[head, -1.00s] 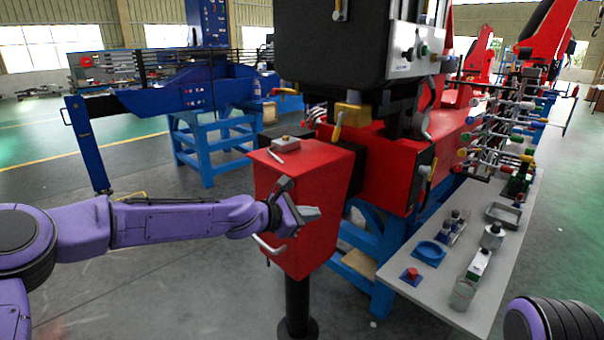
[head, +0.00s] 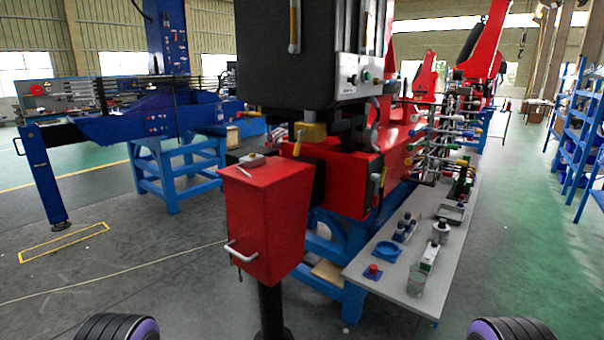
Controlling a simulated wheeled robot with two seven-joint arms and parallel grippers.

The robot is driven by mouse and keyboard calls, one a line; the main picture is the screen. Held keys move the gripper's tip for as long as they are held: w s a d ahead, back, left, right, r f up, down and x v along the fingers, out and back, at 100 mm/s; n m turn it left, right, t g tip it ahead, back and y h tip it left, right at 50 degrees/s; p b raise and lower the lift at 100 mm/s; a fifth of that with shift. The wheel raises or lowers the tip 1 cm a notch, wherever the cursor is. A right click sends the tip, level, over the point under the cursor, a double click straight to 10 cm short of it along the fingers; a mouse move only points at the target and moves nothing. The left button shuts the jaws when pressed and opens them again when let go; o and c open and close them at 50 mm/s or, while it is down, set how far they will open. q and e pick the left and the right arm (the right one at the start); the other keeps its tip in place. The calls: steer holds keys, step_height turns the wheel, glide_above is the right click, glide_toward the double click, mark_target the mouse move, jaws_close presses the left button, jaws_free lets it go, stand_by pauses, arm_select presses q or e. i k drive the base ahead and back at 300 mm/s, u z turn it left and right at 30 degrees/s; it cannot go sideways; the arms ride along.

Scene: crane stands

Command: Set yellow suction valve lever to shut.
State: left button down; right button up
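A yellow lever (head: 298,143) hangs nearly upright beside a brass valve body (head: 313,131) below the black tank. A second yellow-handled lever (head: 293,28) stands upright on the front of the black tank (head: 270,75). A third small yellow lever (head: 382,180) is on the red machine's side. I cannot tell from labels which one is the suction valve lever. Neither gripper is in view. Only dark, purple-edged parts of my arms show at the bottom left and bottom right, well apart from the levers.
A red box (head: 265,215) with a white handle stands on a black post in front of the valve. A grey bench (head: 390,285) with bottles and a blue dish is at right. A blue stand (head: 175,175) is at left. Floor at front left is clear.

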mark_target(300, 133)
steer(key=z, duration=0.85)
steer(key=i, duration=1.2)
steer(key=u, duration=0.2)
